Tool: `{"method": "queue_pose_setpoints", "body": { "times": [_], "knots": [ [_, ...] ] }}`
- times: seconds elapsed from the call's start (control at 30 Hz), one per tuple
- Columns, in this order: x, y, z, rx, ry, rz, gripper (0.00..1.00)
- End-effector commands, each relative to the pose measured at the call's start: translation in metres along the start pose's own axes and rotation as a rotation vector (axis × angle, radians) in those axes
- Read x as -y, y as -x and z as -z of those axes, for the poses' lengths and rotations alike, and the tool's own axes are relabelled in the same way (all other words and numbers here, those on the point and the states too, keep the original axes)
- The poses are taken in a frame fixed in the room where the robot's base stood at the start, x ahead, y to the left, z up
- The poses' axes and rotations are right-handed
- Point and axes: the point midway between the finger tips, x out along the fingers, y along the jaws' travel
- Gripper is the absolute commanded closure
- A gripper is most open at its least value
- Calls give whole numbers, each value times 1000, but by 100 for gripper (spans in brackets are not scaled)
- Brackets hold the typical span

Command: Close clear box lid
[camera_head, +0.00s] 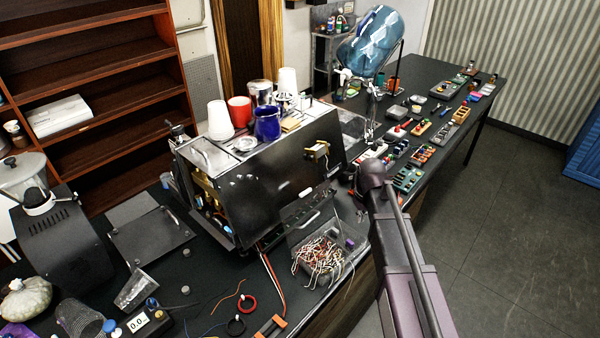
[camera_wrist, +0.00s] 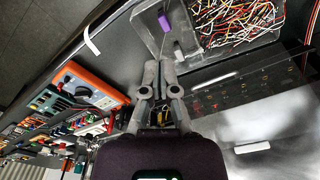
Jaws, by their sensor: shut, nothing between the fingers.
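The clear box (camera_head: 343,266), full of tangled coloured wires (camera_head: 320,256), sits at the table's front edge before the black brewer. Its lid (camera_head: 300,214) appears raised on the brewer side, with a pale strip near it. In the wrist view the box (camera_wrist: 194,29) is at the top, and the see-through lid (camera_wrist: 245,92) seems to lie below it. My gripper (camera_wrist: 165,65) is shut and empty, close to the box's near corner and left of the lid. I cannot tell whether it touches either. The head view does not show my fingers clearly.
The brewer (camera_head: 270,180) stands close behind the box, with cups on top. An orange device (camera_wrist: 88,84) and several small parts lie left of my gripper in the wrist view. A purple object (camera_wrist: 164,21) is at the box's corner. Floor (camera_head: 490,230) is clear right of the table.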

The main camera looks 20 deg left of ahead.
Motion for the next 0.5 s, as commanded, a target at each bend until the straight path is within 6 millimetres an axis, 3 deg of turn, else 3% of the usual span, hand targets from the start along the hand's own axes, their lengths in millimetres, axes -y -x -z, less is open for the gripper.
{"method": "queue_pose_setpoints", "body": {
  "times": [0.03, 0.5],
  "knots": [
    [9, 20, 17, -2, 33, 1, 100],
    [99, 104, 116, -19, 312, 12, 100]
  ]
}}
